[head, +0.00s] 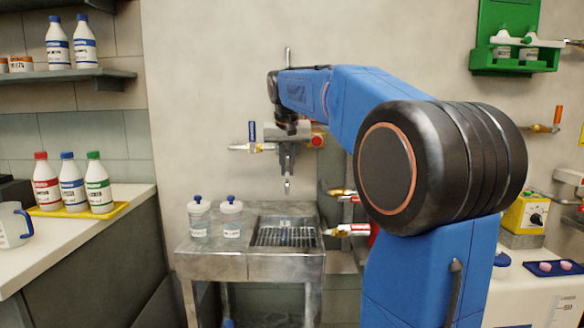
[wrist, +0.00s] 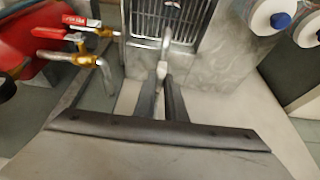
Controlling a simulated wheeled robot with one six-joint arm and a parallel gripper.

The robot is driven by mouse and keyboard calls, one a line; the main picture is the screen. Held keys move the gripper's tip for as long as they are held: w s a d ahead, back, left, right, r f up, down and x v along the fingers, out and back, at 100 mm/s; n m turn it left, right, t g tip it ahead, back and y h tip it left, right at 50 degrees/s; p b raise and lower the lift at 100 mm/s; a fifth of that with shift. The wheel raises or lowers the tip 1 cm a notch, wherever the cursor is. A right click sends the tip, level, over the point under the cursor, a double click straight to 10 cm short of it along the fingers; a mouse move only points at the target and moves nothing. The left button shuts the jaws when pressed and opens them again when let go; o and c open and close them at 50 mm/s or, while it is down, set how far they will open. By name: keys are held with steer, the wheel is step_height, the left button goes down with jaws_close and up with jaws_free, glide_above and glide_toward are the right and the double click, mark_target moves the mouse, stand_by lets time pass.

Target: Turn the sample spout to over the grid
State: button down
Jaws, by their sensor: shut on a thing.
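The sample spout (head: 287,186) is a thin metal tube whose end hangs below my gripper (head: 287,160) in the head view. In the wrist view my gripper (wrist: 161,80) has its two dark fingers shut on the spout (wrist: 165,50). The spout's free part points up the picture, across the near edge of the grid (wrist: 178,22). The grid (head: 270,238) is a dark slotted drain in the metal sink, lower than the spout in the head view. My gripper hides the part of the spout between its fingers. The height of the spout above the grid is hard to tell.
Two capped sample bottles (head: 231,218) stand on the sink's left side (head: 210,252). A blue-handled valve (head: 252,134) is on the wall beside my gripper. Red-handled brass taps (wrist: 80,38) stand left of the grid in the wrist view. A counter with bottles is at left.

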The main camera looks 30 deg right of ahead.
steer(key=shift+w+a, duration=0.1)
steer(key=shift+a, duration=0.05)
stand_by(0.3)
steer(key=c, duration=2.1)
jaws_free()
steer(key=v, duration=1.7)
steer(key=shift+a+r, duration=0.2)
steer(key=s+a+f+n, duration=0.2)
steer(key=s+a+f, duration=0.2)
steer(key=s+f, duration=0.5)
steer(key=s+a+f+n+y, duration=0.1)
steer(key=s+a+f, duration=0.4)
steer(key=f, duration=1.5)
steer(key=s+a+f+n+t+y, duration=0.1)
steer(key=s+a+f+n, duration=0.2)
steer(key=s+f, duration=1.1)
steer(key=shift+s+a+f+n, duration=0.15)
steer(key=shift+s+a, duration=0.1)
steer(key=shift+a, duration=0.35)
steer(key=shift+s+a+n, duration=0.15)
steer(key=shift+s+a, duration=0.15)
steer(key=shift+a, duration=0.3)
